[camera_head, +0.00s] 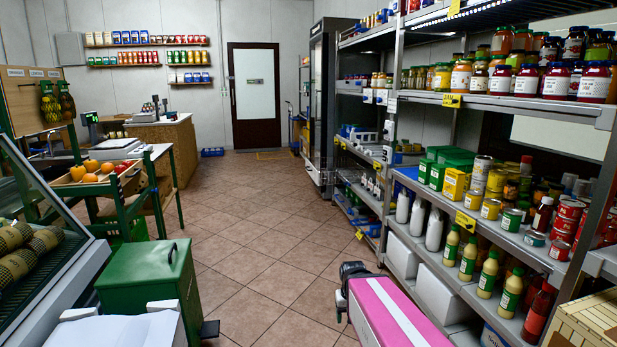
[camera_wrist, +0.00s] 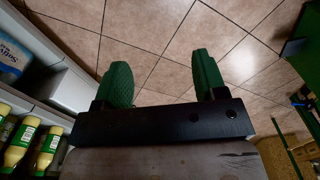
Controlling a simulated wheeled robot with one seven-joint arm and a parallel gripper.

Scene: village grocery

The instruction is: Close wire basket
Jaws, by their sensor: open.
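I cannot make out a wire basket for certain in either view. My gripper (camera_wrist: 160,72) shows in the wrist view with its two green-padded fingers apart and nothing between them. Only floor tiles show beyond the fingertips. In the head view the fingers cannot be made out; my arm is at the bottom, right of centre. A green box (camera_head: 150,288) with a flat top and a small upright piece stands on the floor side at lower left, apart from my arm.
Shelves (camera_head: 480,225) with cans, jars and bottles line the right side; yellow-filled bottles (camera_wrist: 20,146) show near my gripper's left. A glass display case (camera_head: 45,245) and a green-legged stand with a fruit tray (camera_head: 93,188) are left. The tiled aisle (camera_head: 255,220) is clear toward the door.

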